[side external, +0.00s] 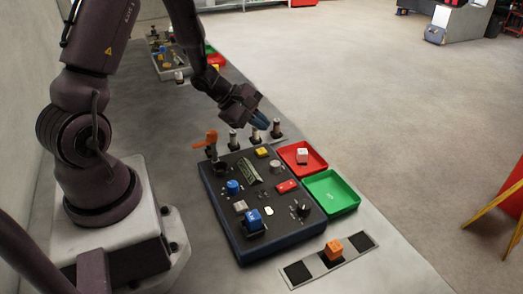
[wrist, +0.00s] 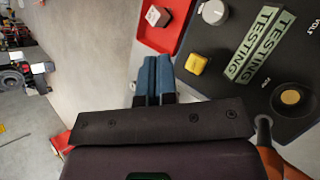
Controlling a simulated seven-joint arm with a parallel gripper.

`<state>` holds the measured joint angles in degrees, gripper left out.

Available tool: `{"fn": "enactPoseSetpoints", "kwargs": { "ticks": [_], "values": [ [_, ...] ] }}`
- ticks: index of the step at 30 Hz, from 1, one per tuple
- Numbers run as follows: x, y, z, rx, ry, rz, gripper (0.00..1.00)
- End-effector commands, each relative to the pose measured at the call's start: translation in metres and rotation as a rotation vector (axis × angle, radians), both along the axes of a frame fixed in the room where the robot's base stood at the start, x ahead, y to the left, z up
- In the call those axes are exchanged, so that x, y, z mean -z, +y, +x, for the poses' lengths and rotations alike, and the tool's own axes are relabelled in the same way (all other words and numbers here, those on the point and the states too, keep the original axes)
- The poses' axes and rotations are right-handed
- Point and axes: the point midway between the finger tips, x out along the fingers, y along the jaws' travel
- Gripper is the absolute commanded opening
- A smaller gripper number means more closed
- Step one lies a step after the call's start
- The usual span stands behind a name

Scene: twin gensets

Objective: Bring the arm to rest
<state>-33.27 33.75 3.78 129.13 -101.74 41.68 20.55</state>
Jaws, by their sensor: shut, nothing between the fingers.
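My gripper (side external: 262,119) hangs above the far edge of the dark control panel (side external: 237,247), beside a row of upright metal posts. Its blue fingers are together with nothing between them, and they also show shut in the wrist view (wrist: 154,62). In the wrist view, the fingers are over the floor and bench edge, beside the red tray (wrist: 158,44) and a yellow button (wrist: 196,63). How far they are above the surface is hard to tell.
The red tray holds a white-topped cube (side external: 302,155). A green tray (side external: 331,192) looks empty. An orange cube (side external: 333,248) sits on a strip with dark squares. An orange lever (side external: 205,139) rises near the panel. A second panel (side external: 168,68) stands farther back. Open floor lies right.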

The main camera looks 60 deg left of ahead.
Motion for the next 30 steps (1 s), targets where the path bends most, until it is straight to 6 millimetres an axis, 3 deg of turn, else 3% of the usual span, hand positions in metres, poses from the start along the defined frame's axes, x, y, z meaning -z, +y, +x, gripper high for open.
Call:
{"fn": "enactPoseSetpoints", "kwargs": {
  "ticks": [13, 19, 25, 30],
  "values": [
    [0.000, 0.000, 0.000, -0.007, 0.002, -0.009, 0.00],
    [0.000, -0.023, -0.019, 0.158, 0.054, -0.029, 0.00],
    [-0.050, -0.071, -0.050, 0.593, 0.057, 0.107, 0.00],
    [-0.098, -0.100, -0.088, 0.996, 0.062, 0.361, 0.00]
  ]
}}
